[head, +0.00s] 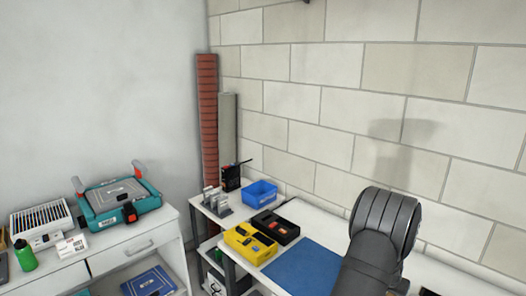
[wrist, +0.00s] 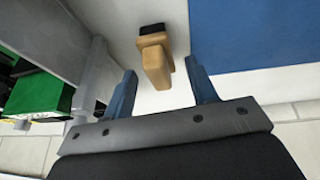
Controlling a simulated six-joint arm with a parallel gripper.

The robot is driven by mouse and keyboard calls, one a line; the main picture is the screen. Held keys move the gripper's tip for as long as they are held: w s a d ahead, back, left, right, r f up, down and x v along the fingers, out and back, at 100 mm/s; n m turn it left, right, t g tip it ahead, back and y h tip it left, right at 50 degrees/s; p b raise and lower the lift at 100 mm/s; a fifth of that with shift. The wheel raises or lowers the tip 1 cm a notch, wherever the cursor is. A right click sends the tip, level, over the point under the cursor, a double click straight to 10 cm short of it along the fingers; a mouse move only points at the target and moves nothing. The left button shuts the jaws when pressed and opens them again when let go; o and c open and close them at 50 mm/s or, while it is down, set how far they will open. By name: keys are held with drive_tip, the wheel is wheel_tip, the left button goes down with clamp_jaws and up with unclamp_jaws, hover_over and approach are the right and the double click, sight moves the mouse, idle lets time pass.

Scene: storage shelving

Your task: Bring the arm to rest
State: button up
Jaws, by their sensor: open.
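My gripper (wrist: 161,66) shows in the wrist view with its two blue fingers spread apart. Nothing is held between them. A wooden piece with a black end (wrist: 155,60) stands on the white surface beyond the fingertips, in line with the gap; I cannot tell how far off it is. In the head view my dark arm (head: 382,230) rises at the lower right, in front of the white worktable. My gripper cannot be made out there.
The worktable holds a blue mat (head: 302,268), a yellow case (head: 249,244), a black case (head: 276,229) and a blue bin (head: 260,193). A block wall (head: 320,95) stands behind. A white cabinet (head: 150,228) with a teal machine (head: 118,203) is at left.

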drive_tip(key=x, duration=0.3)
drive_tip(key=shift+a, duration=0.1)
wheel_tip(320, 180, up, 10)
drive_tip(key=shift+r, duration=0.1)
drive_tip(key=w+a+f+n, duration=0.1)
drive_tip(key=a, duration=0.7)
drive_tip(key=w+a+f+n, duration=0.1)
drive_tip(key=a+f, duration=0.1)
drive_tip(key=a, duration=0.6)
drive_tip(key=w+a+f+n+t, duration=0.1)
drive_tip(key=a+n, duration=0.1)
drive_tip(key=a, duration=0.6)
drive_tip(key=shift+f+y, duration=0.2)
drive_tip(key=shift+y, duration=0.2)
drive_tip(key=s+a+f+n, duration=0.1)
drive_tip(key=s+a, duration=0.2)
drive_tip(key=a, duration=0.6)
drive_tip(key=s+a+f+n, duration=0.1)
drive_tip(key=s+a+n, duration=0.1)
drive_tip(key=a, duration=0.7)
drive_tip(key=shift+s+f+n+t+y, duration=0.3)
drive_tip(key=shift+s+f+t+y, duration=0.1)
drive_tip(key=shift+o, duration=0.2)
